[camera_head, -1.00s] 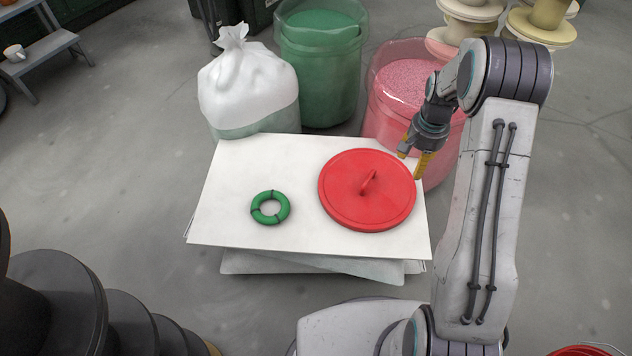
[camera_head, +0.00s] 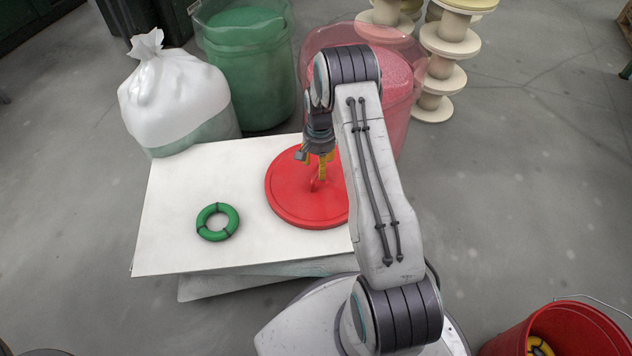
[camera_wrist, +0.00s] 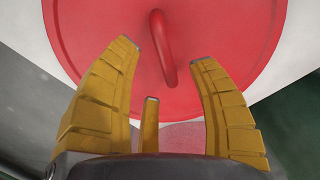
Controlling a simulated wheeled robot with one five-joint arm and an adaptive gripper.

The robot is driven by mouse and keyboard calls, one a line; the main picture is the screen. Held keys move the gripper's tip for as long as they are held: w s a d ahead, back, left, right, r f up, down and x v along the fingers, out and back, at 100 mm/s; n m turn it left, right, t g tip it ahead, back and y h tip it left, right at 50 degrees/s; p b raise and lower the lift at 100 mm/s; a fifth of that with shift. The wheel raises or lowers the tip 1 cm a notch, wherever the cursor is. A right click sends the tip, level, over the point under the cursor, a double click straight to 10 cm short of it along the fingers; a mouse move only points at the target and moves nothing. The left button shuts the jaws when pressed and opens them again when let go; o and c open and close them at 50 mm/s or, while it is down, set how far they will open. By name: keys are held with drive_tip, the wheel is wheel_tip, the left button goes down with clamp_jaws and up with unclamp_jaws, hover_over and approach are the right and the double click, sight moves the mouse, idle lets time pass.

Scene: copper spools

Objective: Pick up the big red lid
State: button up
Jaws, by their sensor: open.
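The big red lid (camera_head: 290,196) lies flat on the white stack of sheets, with a raised loop handle at its middle. My arm covers its right part in the head view. My gripper (camera_head: 320,180) is over the lid, close to the handle. In the wrist view, the yellow fingers of my gripper (camera_wrist: 165,65) are spread apart and empty. The lid (camera_wrist: 85,25) fills the upper part of that view. Its red handle (camera_wrist: 162,48) stands between the fingertips, slightly beyond them. I cannot tell whether any finger touches it.
A green ring (camera_head: 217,222) lies on the white sheet stack (camera_head: 170,185), left of the lid. Behind stand a tied white bag (camera_head: 175,95), a green bucket (camera_head: 245,60) and a pink bucket (camera_head: 400,75). A red bucket (camera_head: 560,330) stands at lower right.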

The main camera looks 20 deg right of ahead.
wheel_tip(320, 180, down, 4)
drive_tip(key=shift+a+f+b, duration=0.1)
drive_tip(key=shift+f+b, duration=0.1)
drive_tip(key=shift+b, duration=0.7)
clamp_jaws()
